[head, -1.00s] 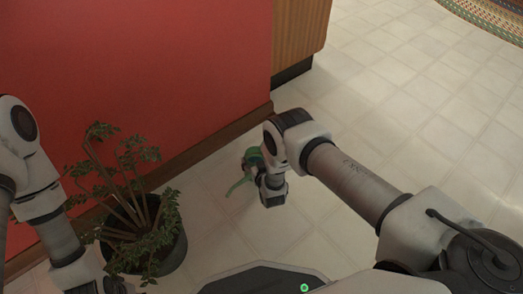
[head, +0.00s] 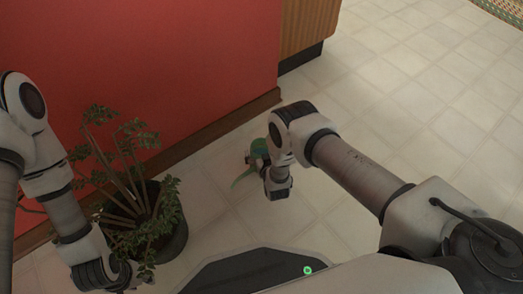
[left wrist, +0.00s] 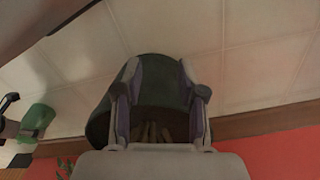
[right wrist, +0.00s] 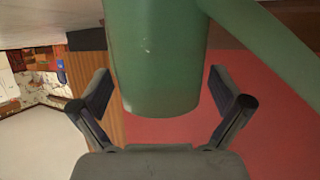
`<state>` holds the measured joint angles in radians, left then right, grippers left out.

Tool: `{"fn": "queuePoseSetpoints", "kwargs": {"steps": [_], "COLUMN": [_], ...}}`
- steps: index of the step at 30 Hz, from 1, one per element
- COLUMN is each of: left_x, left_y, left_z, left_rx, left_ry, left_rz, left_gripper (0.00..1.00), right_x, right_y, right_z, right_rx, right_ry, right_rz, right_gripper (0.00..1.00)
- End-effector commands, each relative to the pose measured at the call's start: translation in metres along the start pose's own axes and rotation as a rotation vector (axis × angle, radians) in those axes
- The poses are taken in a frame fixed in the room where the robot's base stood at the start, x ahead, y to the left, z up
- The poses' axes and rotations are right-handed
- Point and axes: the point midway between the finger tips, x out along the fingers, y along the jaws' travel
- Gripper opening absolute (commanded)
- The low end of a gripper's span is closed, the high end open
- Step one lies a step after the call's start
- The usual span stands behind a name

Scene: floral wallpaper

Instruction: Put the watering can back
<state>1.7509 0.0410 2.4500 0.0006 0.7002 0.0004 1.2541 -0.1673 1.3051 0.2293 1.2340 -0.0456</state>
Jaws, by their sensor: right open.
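The green watering can (head: 260,148) stands on the floor near the red wall, partly hidden behind my right wrist in the head view. Its spout (head: 243,177) points to the lower left. My right gripper (right wrist: 160,84) is open, with the can's green body (right wrist: 155,50) between or just beyond its fingers; contact cannot be told. The can also shows at the left of the left wrist view (left wrist: 38,118), beside the right gripper. My left gripper (left wrist: 161,105) is open and empty, facing the dark plant pot (left wrist: 155,68).
A leafy plant in a dark pot (head: 172,240) stands at the lower left, close to my left arm. The red wall (head: 180,60) with its brown baseboard and a wooden cabinet end (head: 308,25) bound the back. Tiled floor (head: 420,100) at the right is clear.

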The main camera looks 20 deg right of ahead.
Motion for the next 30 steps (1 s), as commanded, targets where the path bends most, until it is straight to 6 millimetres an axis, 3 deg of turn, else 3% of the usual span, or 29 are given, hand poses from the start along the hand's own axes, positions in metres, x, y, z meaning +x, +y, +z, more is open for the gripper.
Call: {"fn": "queuePoseSetpoints", "kwargs": {"steps": [5, 12, 18, 27, 30], "left_x": [-0.016, -0.050, -0.062, -0.062, -0.062], "left_y": [0.000, 0.001, 0.001, 0.001, 0.001], "left_z": [0.000, 0.000, 0.000, 0.000, 0.000], "left_rx": [0.001, 0.002, 0.002, 0.002, 0.002], "left_ry": [-0.001, -0.001, -0.001, -0.001, -0.001], "left_rz": [0.000, 0.000, 0.000, 0.000, 0.000], "left_gripper": [0.40, 0.40, 0.40, 0.40, 0.40], "right_x": [-0.019, -0.081, -0.116, -0.121, -0.128], "right_y": [0.000, 0.000, 0.000, 0.001, 0.018], "right_z": [-0.006, -0.008, -0.005, -0.002, -0.002], "right_rx": [-0.001, -0.001, 0.000, -0.001, -0.020], "right_ry": [-0.003, -0.005, -0.002, -0.007, -0.107], "right_rz": [0.000, -0.001, -0.001, 0.001, 0.006], "right_gripper": [1.00, 1.00, 1.00, 1.00, 1.00]}}
